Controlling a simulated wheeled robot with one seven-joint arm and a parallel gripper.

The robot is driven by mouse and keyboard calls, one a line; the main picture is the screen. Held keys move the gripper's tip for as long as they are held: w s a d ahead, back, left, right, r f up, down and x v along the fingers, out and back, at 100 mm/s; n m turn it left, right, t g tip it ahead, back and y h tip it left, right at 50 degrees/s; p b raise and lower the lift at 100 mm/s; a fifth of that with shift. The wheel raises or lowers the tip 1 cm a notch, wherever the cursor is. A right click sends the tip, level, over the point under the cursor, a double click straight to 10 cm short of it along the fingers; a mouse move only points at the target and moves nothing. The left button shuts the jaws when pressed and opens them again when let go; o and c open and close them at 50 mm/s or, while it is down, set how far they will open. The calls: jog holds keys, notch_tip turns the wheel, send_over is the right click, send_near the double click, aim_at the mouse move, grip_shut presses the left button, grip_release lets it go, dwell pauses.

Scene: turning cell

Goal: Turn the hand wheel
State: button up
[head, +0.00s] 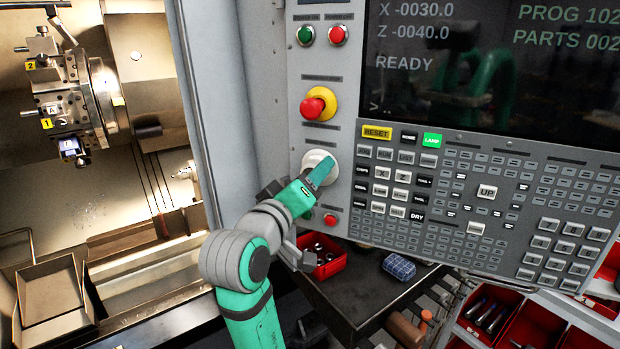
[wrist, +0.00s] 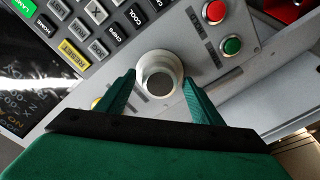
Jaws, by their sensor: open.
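The hand wheel is a small round whitish knob (head: 313,158) on the grey control panel, below the red emergency-stop button. In the head view my gripper (head: 318,177) covers much of it. In the wrist view the wheel (wrist: 160,72) shows its pale rim and grey face, centred between my two green fingers. My gripper (wrist: 160,92) is open, with one fingertip on each side of the wheel. A narrow gap shows beside each fingertip, so the fingers look clear of the rim. How deep the fingertips reach along the wheel is hard to tell.
The emergency-stop button (head: 315,107) sits just above the wheel and the keypad (head: 400,185) to its right. A red button (head: 330,220) lies just below my gripper. A red bin (head: 325,262) stands on the dark bench underneath.

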jog(key=c, duration=1.1)
jog(key=shift+o, duration=0.2)
jog(key=shift+m, duration=0.3)
jog(key=shift+m, duration=3.2)
jog(key=o, duration=1.1)
jog(key=shift+c, duration=0.2)
